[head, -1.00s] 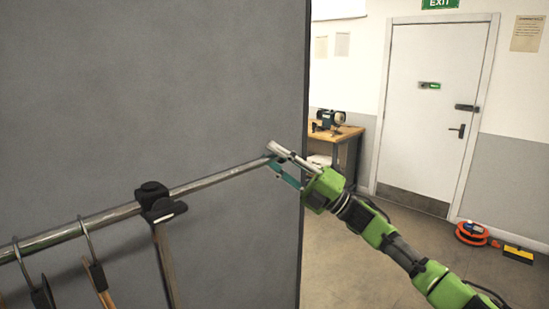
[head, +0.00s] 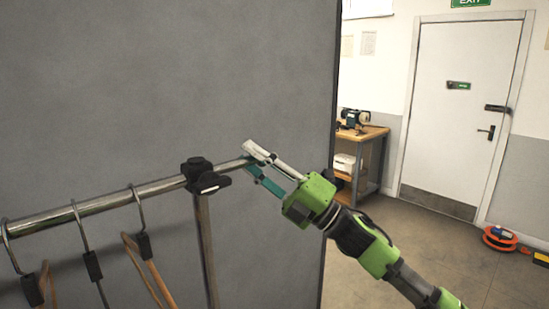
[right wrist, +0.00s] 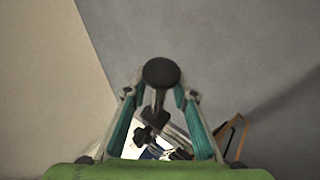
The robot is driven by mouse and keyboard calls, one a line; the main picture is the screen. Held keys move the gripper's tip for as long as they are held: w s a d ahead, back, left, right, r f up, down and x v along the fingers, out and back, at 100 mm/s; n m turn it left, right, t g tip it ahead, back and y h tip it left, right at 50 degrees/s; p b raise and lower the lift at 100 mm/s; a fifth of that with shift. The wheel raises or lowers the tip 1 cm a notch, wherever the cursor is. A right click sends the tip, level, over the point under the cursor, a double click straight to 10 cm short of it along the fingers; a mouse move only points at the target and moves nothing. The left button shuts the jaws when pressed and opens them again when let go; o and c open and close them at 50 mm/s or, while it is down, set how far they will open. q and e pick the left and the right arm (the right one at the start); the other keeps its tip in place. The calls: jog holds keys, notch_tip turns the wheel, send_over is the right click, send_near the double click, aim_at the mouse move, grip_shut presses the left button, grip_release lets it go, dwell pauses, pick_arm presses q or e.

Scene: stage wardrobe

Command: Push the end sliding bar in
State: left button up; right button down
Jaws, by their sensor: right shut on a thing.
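The end sliding bar (head: 233,166) is a thin metal tube that comes out of the black clamp (head: 198,176) at the end of the thicker rail (head: 100,203). A short length of it shows between the clamp and my right gripper (head: 254,162). My right gripper is shut on the bar near its outer end. In the right wrist view the bar's round dark end cap (right wrist: 161,72) sits between the two fingers, with the clamp (right wrist: 152,136) behind it. My left gripper is not in view.
Hangers (head: 140,243) hang from the rail on the left. A grey panel (head: 150,90) stands behind the rail. At the right are a workbench (head: 372,136) with a machine, a white door (head: 465,110) and an orange cable reel (head: 499,239) on open floor.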

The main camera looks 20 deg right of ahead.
aim_at(238, 165)
jog(key=a, duration=0.1)
jog(key=s+a, duration=0.1)
jog(key=a, duration=0.1)
jog(key=shift+a, duration=0.1)
jog(key=shift+s+a, duration=0.1)
jog(key=shift+a, duration=0.1)
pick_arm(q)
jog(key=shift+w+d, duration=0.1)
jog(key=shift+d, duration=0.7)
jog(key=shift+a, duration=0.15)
pick_arm(e)
jog(key=c, duration=2)
grip_release()
jog(key=shift+d+f, duration=0.1)
jog(key=shift+d, duration=0.05)
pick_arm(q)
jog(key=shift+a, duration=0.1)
pick_arm(e)
jog(key=shift+v, duration=5.9)
jog(key=shift+s, duration=0.1)
